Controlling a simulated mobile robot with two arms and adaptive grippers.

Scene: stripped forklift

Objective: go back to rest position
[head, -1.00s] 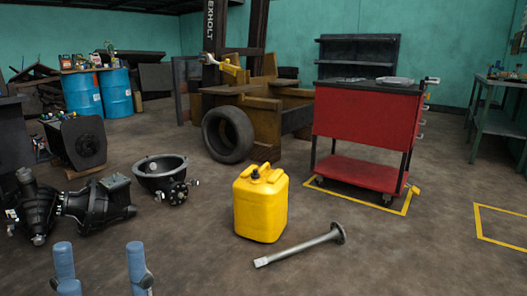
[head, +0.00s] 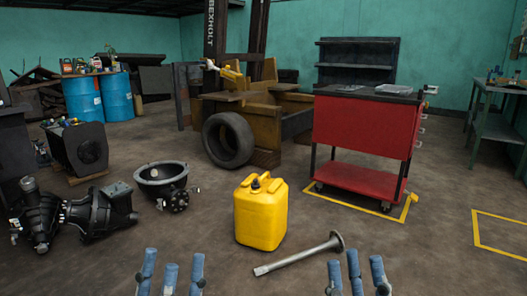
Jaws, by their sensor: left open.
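My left gripper (head: 171,272) shows at the bottom edge, left of centre, with its blue-grey fingers pointing up and spread apart. It is open, with nothing between the fingers. My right gripper (head: 356,270) shows at the bottom edge, right of centre, with its fingers also apart and empty. The palms and arms of both lie below the picture. Neither gripper appears to touch anything.
A yellow canister (head: 261,215) stands on the floor ahead, and a metal shaft with a flange (head: 297,256) lies beside it. Dark machine parts (head: 100,212) lie at left. A red cart (head: 364,128) stands at right. Open floor (head: 440,265) shows at lower right.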

